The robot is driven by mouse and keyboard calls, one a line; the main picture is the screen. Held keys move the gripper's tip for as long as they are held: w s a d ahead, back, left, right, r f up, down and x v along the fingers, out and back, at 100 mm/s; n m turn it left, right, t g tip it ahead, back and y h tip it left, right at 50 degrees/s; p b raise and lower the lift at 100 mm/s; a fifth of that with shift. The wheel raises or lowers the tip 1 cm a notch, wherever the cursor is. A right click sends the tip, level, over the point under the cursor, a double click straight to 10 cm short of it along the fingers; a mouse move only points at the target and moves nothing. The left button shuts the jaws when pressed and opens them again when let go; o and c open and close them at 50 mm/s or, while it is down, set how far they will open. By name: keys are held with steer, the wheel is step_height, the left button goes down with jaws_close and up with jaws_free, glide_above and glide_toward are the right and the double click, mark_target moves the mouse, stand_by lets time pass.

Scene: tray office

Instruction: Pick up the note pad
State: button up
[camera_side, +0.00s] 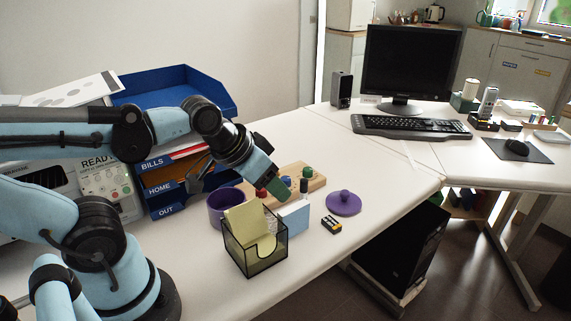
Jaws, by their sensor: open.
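Yellow note paper (249,222) stands in a black mesh holder (266,262) near the front edge of the desk. A pale blue, block-like thing (294,217) stands just right of the holder; I cannot tell whether it is a note pad too. My gripper (236,181) is open, above and behind the holder. The gap between gripper and paper is hard to judge from this view.
A purple cup (217,207) stands behind the holder. A wooden board (315,184) with coloured knobs, a purple lid (343,203) and a small yellow-black item (331,225) lie to the right. Blue trays (170,85) stand at back left. Desk before the keyboard (410,127) is clear.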

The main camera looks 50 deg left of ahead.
mark_target(293, 219)
steer(key=w+g, duration=0.3)
steer(key=shift+a+r, duration=0.15)
steer(key=shift+r, duration=0.1)
steer(key=shift+w+a+f+g, duration=0.1)
steer(key=shift+w+f+g, duration=0.15)
steer(key=shift+w+g, duration=0.7)
steer(key=shift+w+a+f+g, duration=0.1)
steer(key=shift+w+f+g, duration=0.55)
steer(key=shift+g, duration=0.3)
steer(key=shift+f, duration=5.95)
jaws_close()
steer(key=shift+r, duration=0.15)
